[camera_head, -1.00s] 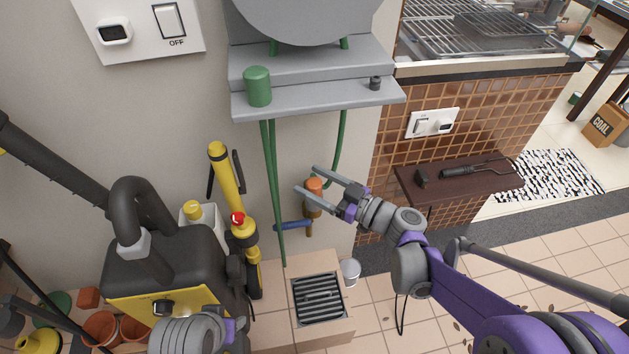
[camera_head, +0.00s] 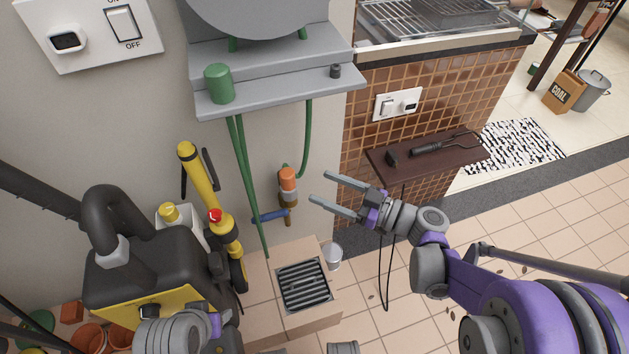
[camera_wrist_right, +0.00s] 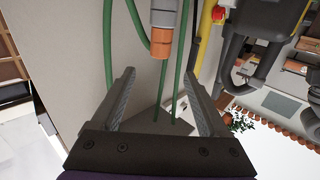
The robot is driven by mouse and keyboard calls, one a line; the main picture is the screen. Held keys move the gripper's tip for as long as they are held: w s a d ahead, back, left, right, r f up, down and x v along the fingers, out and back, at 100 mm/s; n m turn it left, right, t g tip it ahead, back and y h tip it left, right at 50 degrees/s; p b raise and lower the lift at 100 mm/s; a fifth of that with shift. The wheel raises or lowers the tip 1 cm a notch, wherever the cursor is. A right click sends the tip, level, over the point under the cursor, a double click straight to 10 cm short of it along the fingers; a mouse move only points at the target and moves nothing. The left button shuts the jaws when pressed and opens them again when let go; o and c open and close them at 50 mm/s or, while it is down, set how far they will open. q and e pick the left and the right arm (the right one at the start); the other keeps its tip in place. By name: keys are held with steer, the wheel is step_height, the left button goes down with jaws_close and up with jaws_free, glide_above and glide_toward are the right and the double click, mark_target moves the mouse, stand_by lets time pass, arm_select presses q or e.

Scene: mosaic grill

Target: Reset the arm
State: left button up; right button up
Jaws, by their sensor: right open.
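My right gripper (camera_head: 322,190) is open and empty in the head view, with its two fingers pointing left. It is just right of an orange-capped pipe fitting (camera_head: 288,181) on the wall, apart from it in that view. In the right wrist view my right gripper (camera_wrist_right: 160,95) shows both fingers spread with nothing between the tips. The orange fitting (camera_wrist_right: 161,42) shows there ahead of the fingers. Part of my left arm shows at the bottom left of the head view, but its fingers are not visible.
A black and yellow machine (camera_head: 150,270) stands at the left. A blue valve handle (camera_head: 270,215) and green pipes are on the wall. A floor drain grate (camera_head: 303,285) and a metal cup (camera_head: 333,256) are below. A dark shelf (camera_head: 430,158) is right. Tiled floor is open at right.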

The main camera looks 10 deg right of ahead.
steer(key=shift+s+d, duration=0.1)
stand_by(0.5)
steer(key=s+a+f+m+g+h, duration=0.2)
steer(key=s+f+m+g+h, duration=0.4)
steer(key=s, duration=0.6)
steer(key=s+d+f+m+h, duration=0.4)
steer(key=s+d+m+h, duration=0.1)
steer(key=s+d+h, duration=0.5)
arm_select(q)
step_height(320, 180, up, 22)
steer(key=w+t+p, duration=0.1)
steer(key=p, duration=1.8)
steer(key=shift+w, duration=0.35)
arm_select(e)
step_height(320, 180, up, 22)
steer(key=w+t+y, duration=0.1)
steer(key=w, duration=0.1)
steer(key=shift+w+d, duration=0.3)
steer(key=shift+d, duration=0.05)
arm_select(q)
steer(key=shift+s, duration=0.1)
arm_select(e)
steer(key=shift+s, duration=0.1)
